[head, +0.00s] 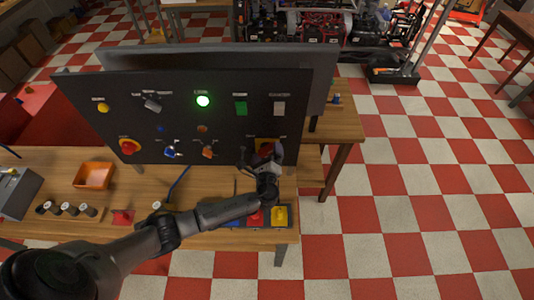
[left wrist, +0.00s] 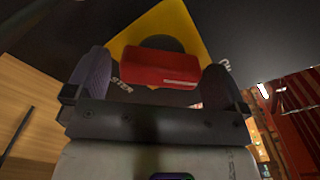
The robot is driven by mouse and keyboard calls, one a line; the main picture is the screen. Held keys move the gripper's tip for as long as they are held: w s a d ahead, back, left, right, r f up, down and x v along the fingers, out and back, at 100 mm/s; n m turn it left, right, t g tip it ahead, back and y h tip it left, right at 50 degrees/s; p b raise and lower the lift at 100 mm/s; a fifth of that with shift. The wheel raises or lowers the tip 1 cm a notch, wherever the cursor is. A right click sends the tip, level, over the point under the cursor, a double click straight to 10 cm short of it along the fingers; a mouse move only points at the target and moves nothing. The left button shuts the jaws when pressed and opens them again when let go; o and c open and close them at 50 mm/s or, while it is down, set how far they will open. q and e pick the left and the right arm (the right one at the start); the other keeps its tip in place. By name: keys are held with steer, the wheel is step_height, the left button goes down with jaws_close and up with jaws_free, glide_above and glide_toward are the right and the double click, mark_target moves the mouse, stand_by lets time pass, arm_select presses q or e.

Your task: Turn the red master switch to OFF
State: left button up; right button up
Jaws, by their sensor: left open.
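The red master switch (head: 265,149) sits on a yellow plate at the lower right of the black panel (head: 180,90). In the left wrist view, its red handle (left wrist: 160,68) lies crosswise over a dark round base on the yellow plate (left wrist: 158,25). My left gripper (head: 262,160) is at the switch in the head view and hides part of it. In the left wrist view, my left gripper (left wrist: 158,80) is open, with one finger on each side of the red handle. I cannot tell whether the fingers touch it. My right gripper is not in view.
An orange tray (head: 94,175) and colored blocks, including a yellow one (head: 280,215), are on the wooden bench.

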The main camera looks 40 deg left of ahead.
arm_select(q)
steer(key=c, duration=0.8)
steer(key=shift+f+n+b, duration=0.15)
steer(key=shift+n+b, duration=0.35)
steer(key=shift+b, duration=0.15)
steer(key=shift+c, duration=0.2)
steer(key=n+b, duration=1.1)
steer(key=b, duration=0.1)
steer(key=shift+f+n, duration=0.1)
steer(key=shift+n, duration=0.2)
steer(key=n+b, duration=0.3)
steer(key=shift+n, duration=0.3)
steer(key=shift+r+n+b, duration=0.25)
steer(key=shift+n+b, duration=0.45)
steer(key=shift+n, duration=0.1)
steer(key=o, duration=0.8)
